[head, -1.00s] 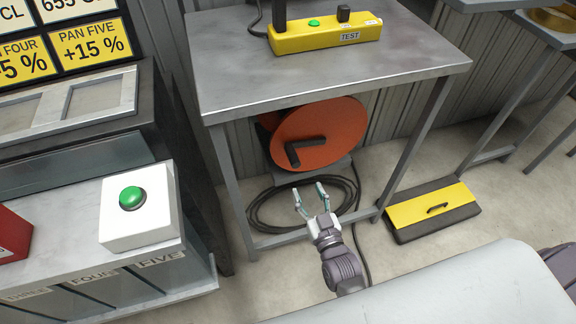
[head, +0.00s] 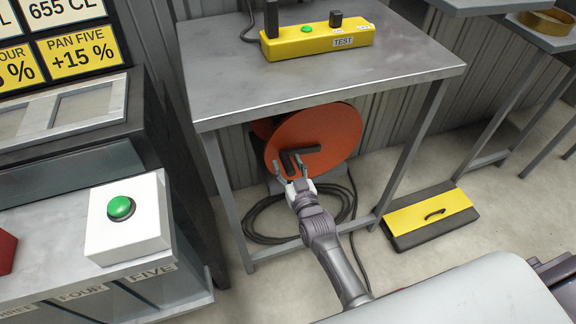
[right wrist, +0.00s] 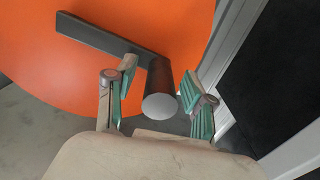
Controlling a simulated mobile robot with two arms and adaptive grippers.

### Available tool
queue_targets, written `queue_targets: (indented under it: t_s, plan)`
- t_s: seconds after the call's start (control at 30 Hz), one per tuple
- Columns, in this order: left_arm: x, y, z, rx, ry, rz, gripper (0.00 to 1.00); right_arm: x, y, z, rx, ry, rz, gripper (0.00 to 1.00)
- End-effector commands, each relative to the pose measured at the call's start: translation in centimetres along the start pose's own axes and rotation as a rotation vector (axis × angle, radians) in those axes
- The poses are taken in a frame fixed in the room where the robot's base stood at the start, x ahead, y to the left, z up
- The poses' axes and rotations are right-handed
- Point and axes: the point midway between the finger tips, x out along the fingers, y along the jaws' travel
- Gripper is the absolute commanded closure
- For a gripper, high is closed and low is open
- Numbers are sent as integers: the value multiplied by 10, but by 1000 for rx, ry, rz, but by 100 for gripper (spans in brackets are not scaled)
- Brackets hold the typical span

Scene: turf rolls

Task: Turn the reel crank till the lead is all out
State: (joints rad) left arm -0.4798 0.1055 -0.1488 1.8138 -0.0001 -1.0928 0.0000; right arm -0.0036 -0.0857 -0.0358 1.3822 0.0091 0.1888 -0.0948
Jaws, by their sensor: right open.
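The orange reel (head: 338,130) is under the steel table, with its round face toward me. Its dark crank (head: 306,150) crosses the face and also shows in the right wrist view (right wrist: 95,35). The crank's round grip (right wrist: 161,92) points toward the wrist camera. My right gripper (head: 290,163) is at the grip, its fingers open. In the right wrist view, the gripper (right wrist: 158,76) has one finger on each side of the grip, not closed on it. The black lead (head: 262,228) lies in loose loops on the floor below the reel. My left gripper is not in view.
The table (head: 320,75) stands over the reel, its legs on both sides of my right arm. A yellow TEST box (head: 318,42) is on top. A white box with a green button (head: 128,225) is at left.

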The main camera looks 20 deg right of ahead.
Motion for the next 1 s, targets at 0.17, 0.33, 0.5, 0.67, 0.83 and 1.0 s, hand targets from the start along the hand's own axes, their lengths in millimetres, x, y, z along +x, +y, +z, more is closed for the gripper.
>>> queue_targets:
  t_s: [0.17,0.33,0.5,0.67,0.83,1.0]
  plan:
    - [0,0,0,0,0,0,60,0,0,0,0,0,0,61]
    - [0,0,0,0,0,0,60,0,0,0,0,0,0,90]
    - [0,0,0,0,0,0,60,0,0,0,0,0,0,100]
    - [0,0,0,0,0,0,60,-1,0,0,0,0,0,100]
    - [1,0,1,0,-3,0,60,0,0,3,-20,1,0,100]
    - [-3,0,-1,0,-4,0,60,0,-1,10,-81,0,1,100]
